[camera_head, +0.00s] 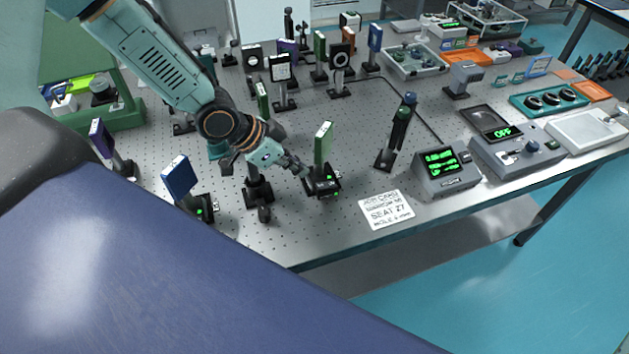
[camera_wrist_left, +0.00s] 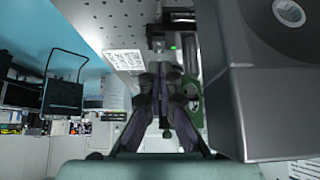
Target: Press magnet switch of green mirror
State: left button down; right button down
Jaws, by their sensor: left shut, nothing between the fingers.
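A green mirror (camera_head: 323,144) stands upright on a black magnetic base (camera_head: 323,186) near the front edge of the optical table. Green lights show on this base. My left gripper (camera_head: 303,169) is shut and empty, its tips close to the left side of the base, by the mirror's foot. In the left wrist view the shut fingers (camera_wrist_left: 166,82) point at the dark base, where a small green light (camera_wrist_left: 172,46) shows. The green mirror (camera_wrist_left: 193,92) is partly hidden behind the fingers there. I cannot tell whether the tips touch the switch. My right gripper is not in view.
A blue mirror (camera_head: 179,177) and a dark post mount (camera_head: 258,192) stand to the left. A paper label (camera_head: 386,209) lies to the right, before a meter with a green display (camera_head: 446,168). Other green mirrors (camera_head: 262,99) stand farther back.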

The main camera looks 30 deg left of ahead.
aim_at(322, 184)
pick_arm(q)
jog(key=b+x, duration=0.1)
jog(key=x, duration=0.3)
jog(key=shift+w+d+f, duration=0.1)
jog(key=shift+d+f, duration=0.05)
jog(key=shift+d, duration=0.1)
jog(key=shift+x, duration=0.85)
jog(key=shift+w, duration=0.2)
jog(key=shift+s, duration=0.15)
jog(key=shift+s+a+f, duration=0.1)
jog(key=shift+s+f, duration=0.05)
jog(key=shift+f, duration=0.2)
